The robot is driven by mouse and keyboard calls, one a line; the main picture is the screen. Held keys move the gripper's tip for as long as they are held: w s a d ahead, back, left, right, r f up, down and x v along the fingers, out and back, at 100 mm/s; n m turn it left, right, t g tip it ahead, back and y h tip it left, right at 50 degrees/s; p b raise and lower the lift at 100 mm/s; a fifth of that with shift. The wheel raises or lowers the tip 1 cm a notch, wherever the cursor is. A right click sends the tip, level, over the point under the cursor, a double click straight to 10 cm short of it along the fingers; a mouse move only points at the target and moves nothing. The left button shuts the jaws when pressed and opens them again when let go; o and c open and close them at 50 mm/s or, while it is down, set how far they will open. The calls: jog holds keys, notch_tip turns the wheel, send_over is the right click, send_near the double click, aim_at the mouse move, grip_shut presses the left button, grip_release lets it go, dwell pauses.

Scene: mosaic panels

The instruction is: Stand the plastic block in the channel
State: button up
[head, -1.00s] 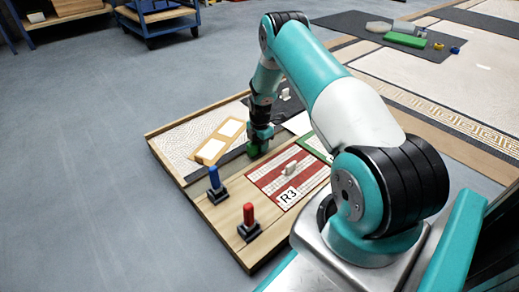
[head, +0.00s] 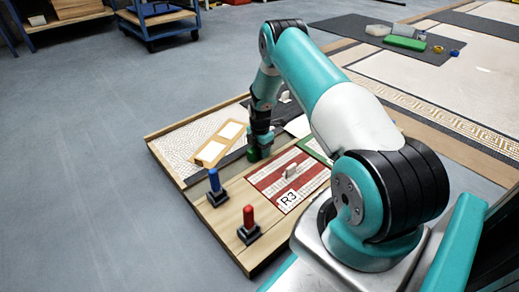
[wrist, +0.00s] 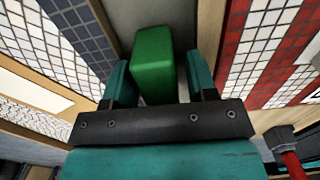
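The green plastic block (wrist: 154,62) stands between the fingers of my gripper (wrist: 160,85) in the wrist view. A narrow dark gap shows between the block and the right finger; the left finger is very close to it or against it. My gripper looks slightly open around the block. The block is over or in the grey channel (wrist: 126,12), between the blue-grey tiles and the wooden strip; its foot is hidden. In the head view my gripper (head: 262,138) points down at the panel board, with the block (head: 254,154) green at its tip.
A red-and-white tiled panel marked R3 (head: 288,198) lies right of the channel, with a pale knob on it. A blue peg (head: 214,181) and a red peg (head: 249,218) stand near the board's front edge. A tan frame (head: 213,152) lies left.

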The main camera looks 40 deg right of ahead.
notch_tip(320, 180, up, 13)
jog(key=p, duration=0.8)
jog(key=s+a+r+m+t+y, duration=0.1)
jog(key=s+a+r+m, duration=0.15)
jog(key=a+r, duration=0.95)
jog(key=s+a+r+m+y, duration=0.1)
jog(key=s+a+r+m, duration=0.15)
jog(key=a+r, duration=1)
jog(key=s+a+r+m, duration=0.1)
jog(key=s+a+r, duration=0.2)
jog(key=s, duration=0.4)
jog(key=s+a+r+m+y, duration=0.1)
jog(key=s+a+r+m, duration=0.1)
jog(key=s+a, duration=0.4)
jog(key=s+a+r+m+g+y, duration=0.1)
jog(key=s+a+r, duration=0.3)
jog(key=s, duration=0.6)
jog(key=shift+s+a+r+m, duration=0.15)
jog(key=shift+s+r+m, duration=0.1)
jog(key=shift+r+m, duration=0.35)
jog(key=shift+f, duration=0.1)
notch_tip(320, 180, up, 54)
jog(key=p, duration=5.3)
jog(key=shift+p, duration=0.4)
